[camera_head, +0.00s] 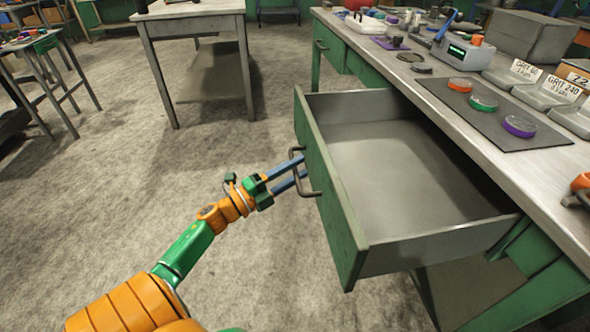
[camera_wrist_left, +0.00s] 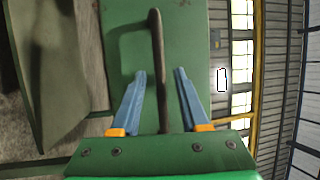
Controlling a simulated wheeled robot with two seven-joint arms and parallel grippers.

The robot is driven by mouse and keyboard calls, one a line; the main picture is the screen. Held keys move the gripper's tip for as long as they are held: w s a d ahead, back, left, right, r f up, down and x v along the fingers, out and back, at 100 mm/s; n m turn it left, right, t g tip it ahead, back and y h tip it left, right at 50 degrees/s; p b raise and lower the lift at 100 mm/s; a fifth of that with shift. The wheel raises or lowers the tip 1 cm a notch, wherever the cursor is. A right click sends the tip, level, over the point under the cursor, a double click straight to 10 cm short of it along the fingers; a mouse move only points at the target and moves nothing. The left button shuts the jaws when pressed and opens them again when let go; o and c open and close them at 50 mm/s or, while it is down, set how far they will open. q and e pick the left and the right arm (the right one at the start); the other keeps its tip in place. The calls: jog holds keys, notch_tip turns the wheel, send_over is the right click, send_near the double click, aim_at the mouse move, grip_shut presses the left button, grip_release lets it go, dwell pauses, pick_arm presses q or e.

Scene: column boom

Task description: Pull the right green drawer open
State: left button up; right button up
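The right green drawer (camera_head: 335,205) stands pulled well out of the workbench, and its grey inside is empty. Its dark bar handle (camera_head: 298,188) is on the green front panel. My left gripper (camera_head: 301,168) is at this handle, with its blue fingers reaching to it. In the left wrist view the handle (camera_wrist_left: 156,35) runs between the two fingers of my left gripper (camera_wrist_left: 160,73). A gap shows on each side of the bar, so the fingers are open around it. My right gripper is in neither view.
Another table (camera_head: 190,10) stands at the back left. The floor left of the drawer is clear.

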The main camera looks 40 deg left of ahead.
pick_arm(q)
jog(key=v, duration=0.7)
dwell(0.3)
